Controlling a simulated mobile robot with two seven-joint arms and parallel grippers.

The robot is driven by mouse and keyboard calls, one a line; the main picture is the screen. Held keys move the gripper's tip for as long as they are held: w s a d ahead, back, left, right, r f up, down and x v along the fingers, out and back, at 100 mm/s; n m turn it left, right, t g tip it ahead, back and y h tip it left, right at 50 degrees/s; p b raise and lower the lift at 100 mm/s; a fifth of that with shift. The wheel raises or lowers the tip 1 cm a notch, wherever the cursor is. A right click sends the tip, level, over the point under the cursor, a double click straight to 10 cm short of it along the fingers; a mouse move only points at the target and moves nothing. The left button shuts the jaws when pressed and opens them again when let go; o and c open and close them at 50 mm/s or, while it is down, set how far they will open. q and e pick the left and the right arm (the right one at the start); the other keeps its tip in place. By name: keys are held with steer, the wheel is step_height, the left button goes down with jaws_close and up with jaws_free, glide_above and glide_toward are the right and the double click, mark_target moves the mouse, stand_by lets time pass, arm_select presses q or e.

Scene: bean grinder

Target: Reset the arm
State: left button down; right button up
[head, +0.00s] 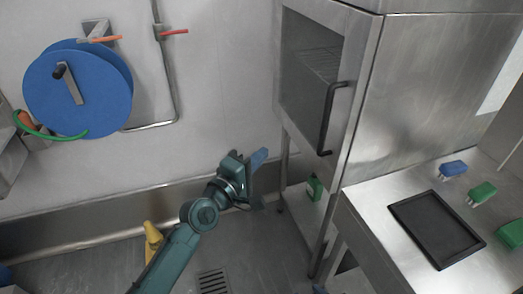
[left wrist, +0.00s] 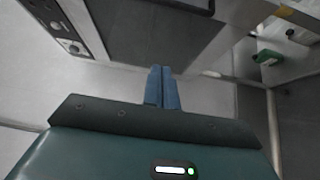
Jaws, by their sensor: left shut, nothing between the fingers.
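My left arm comes in from the bottom of the head view, over the floor. Its gripper (head: 259,158) has blue fingers and is raised in front of the wall, left of the steel oven cabinet. In the left wrist view the two blue fingers (left wrist: 162,88) are pressed together with nothing between them. My right gripper does not show clearly in either view. No bean grinder is visible.
The steel cabinet (head: 424,85) with a glass door and dark handle (head: 327,120) stands at right. A steel counter (head: 375,215) holds a black tray (head: 436,229) and blue and green items. A blue hose reel (head: 95,105) hangs on the left wall.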

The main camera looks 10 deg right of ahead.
arm_select(q)
steer(key=s+a+f+m+g+y, duration=0.2)
steer(key=s+a+f+m+y, duration=0.7)
steer(key=s+a+f, duration=1.2)
steer(key=s+m, duration=0.2)
steer(key=s, duration=0.1)
steer(key=shift+s+a+f+m+g+y, duration=0.25)
steer(key=shift+a+f+m+g+y, duration=0.05)
steer(key=shift+f+m+g, duration=0.1)
